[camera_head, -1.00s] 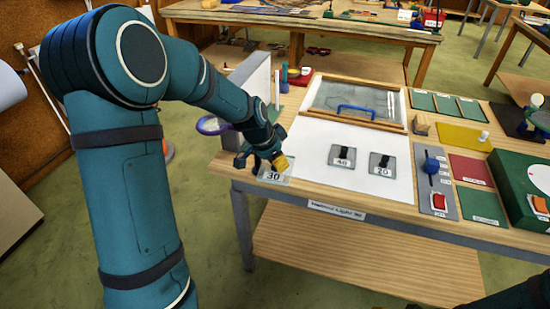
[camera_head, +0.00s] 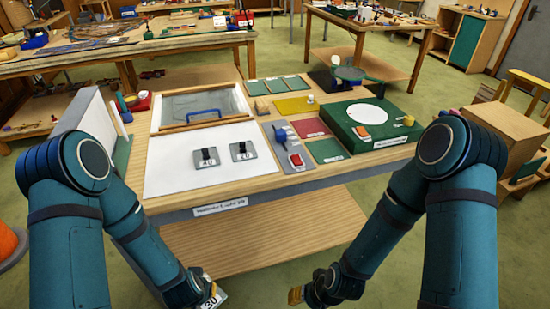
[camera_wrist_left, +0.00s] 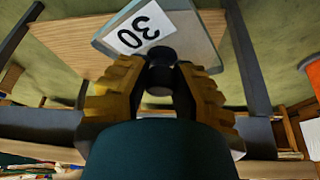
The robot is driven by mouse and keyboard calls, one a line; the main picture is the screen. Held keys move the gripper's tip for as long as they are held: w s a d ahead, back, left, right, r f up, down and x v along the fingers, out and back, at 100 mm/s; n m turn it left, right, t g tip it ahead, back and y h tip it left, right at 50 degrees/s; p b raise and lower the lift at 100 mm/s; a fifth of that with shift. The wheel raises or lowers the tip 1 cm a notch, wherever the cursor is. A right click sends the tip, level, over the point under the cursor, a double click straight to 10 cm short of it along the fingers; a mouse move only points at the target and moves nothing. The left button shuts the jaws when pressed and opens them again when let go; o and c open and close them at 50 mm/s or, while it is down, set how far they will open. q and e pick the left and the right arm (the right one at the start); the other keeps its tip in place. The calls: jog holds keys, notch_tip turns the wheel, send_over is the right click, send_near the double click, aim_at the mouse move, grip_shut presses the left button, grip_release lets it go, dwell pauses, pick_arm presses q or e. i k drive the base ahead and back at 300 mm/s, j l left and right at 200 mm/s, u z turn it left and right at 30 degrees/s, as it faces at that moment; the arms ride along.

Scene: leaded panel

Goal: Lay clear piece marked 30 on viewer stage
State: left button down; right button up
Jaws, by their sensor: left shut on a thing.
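My left gripper (camera_head: 208,284) is in front of the table, below its front edge. It is shut on the black knob of the clear piece marked 30 (camera_wrist_left: 120,38), seen close up in the left wrist view. In the head view the piece (camera_head: 212,300) shows only partly, cut by the lower edge. A green box with a round white disc (camera_head: 368,113), which looks like the viewer stage, stands at the table's right; nothing lies on the disc. My right gripper (camera_head: 297,295) hangs low in front of the table; its finger gap is not clear.
Clear pieces marked 40 (camera_head: 207,157) and 20 (camera_head: 242,151) lie on the white sheet (camera_head: 190,182). A grey switch plate (camera_head: 286,146) and coloured squares lie between the sheet and the green box. The table's front edge (camera_head: 270,197) lies beyond both grippers.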

aim_at(367, 113)
jog(key=i+l+z, duration=0.1)
jog(key=l, duration=0.35)
jog(key=i+l+z, duration=0.15)
jog(key=i+l, duration=0.15)
jog(key=l, duration=0.2)
jog(key=i+l+z, duration=0.1)
jog(key=l, duration=0.3)
jog(key=i+l+z, duration=0.1)
jog(key=i+l, duration=0.25)
jog(key=i+l+z, duration=0.15)
jog(key=l, duration=0.35)
jog(key=i, duration=0.1)
